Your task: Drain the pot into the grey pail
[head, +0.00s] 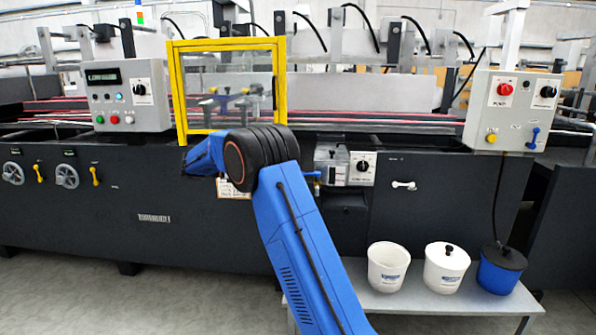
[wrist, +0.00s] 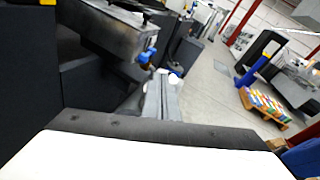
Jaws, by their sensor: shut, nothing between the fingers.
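A grey metal box, apparently the pot (head: 333,165), is mounted low on the machine's dark front, with a blue valve handle (head: 312,175) at its left end. In the wrist view the pot (wrist: 105,30) and its blue handle (wrist: 147,57) are ahead at upper left. My arm bends left of the pot. My gripper's fingers cannot be made out in either view.
The low grey bench (head: 420,302) stands on the floor at lower right; its end shows in the wrist view (wrist: 160,98). A yellow-framed guard (head: 176,90) rises behind my arm. Control boxes (head: 130,95) hang on the machine. A pallet of colourful stacks (wrist: 265,105) is farther right, with open floor before it.

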